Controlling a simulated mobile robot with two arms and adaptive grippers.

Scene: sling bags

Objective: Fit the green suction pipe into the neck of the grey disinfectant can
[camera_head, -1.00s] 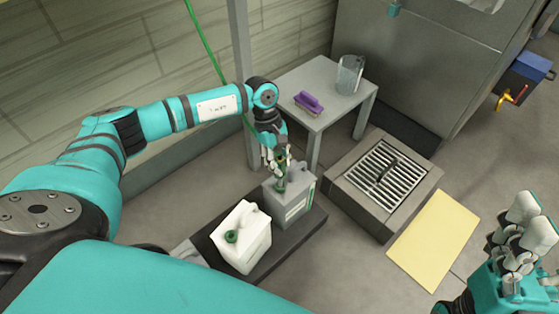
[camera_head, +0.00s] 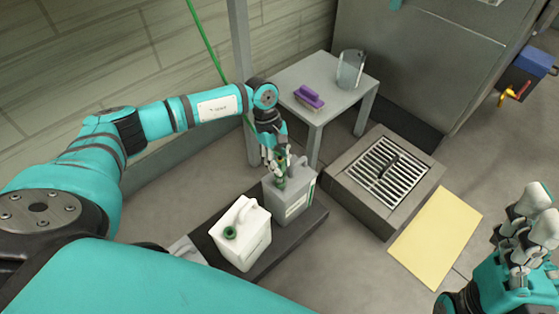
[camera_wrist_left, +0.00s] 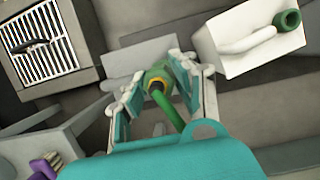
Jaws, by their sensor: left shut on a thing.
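The grey disinfectant can (camera_head: 289,201) stands on a dark low platform, behind and right of a white can. My left gripper (camera_head: 279,178) is over the neck of the grey can, shut on the green suction pipe (camera_wrist_left: 158,79). In the left wrist view the pipe's green head with a dark centre sits between the fingers (camera_wrist_left: 152,85), and a green hose runs from it. The pipe's lower end and the can's neck are hidden, so I cannot tell how deep it sits. My right gripper (camera_head: 524,235) is at the lower right, its fingers apart and empty.
A grey table (camera_head: 318,112) holds a purple brush (camera_head: 309,97) and a clear jug (camera_head: 350,70). A floor drain (camera_head: 391,172) and yellow mat (camera_head: 436,238) lie to the right.

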